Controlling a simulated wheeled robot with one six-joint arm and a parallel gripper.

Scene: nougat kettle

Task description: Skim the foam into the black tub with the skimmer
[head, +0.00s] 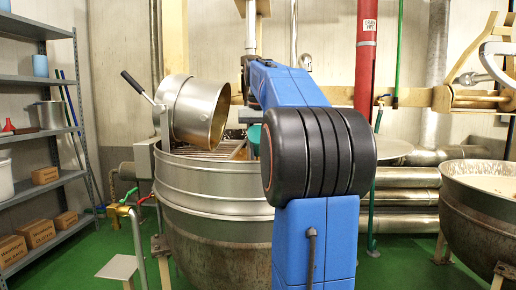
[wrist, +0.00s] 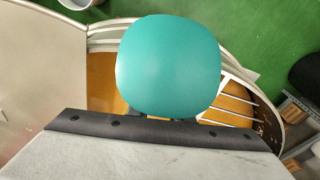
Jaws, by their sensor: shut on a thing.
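A smooth teal, rounded thing (wrist: 168,65) fills the middle of the wrist view. It may be part of the skimmer, but I cannot tell. My gripper (wrist: 170,118) is shut on it; the jaws are mostly hidden under it. A little teal (head: 254,136) shows beside my blue arm in the head view, over the big steel kettle (head: 210,190). Amber contents (wrist: 105,80) show in the kettle around the teal thing. Foam cannot be made out. A dark shape (wrist: 306,74) at the right edge of the wrist view may be the black tub.
A tilted steel pot (head: 196,112) with a black handle sits on the kettle's left rim. Pale bars (wrist: 232,90) cross part of the kettle's opening. A second kettle (head: 482,215) stands right. Shelves (head: 40,135) stand left. A red pipe (head: 366,60) is behind.

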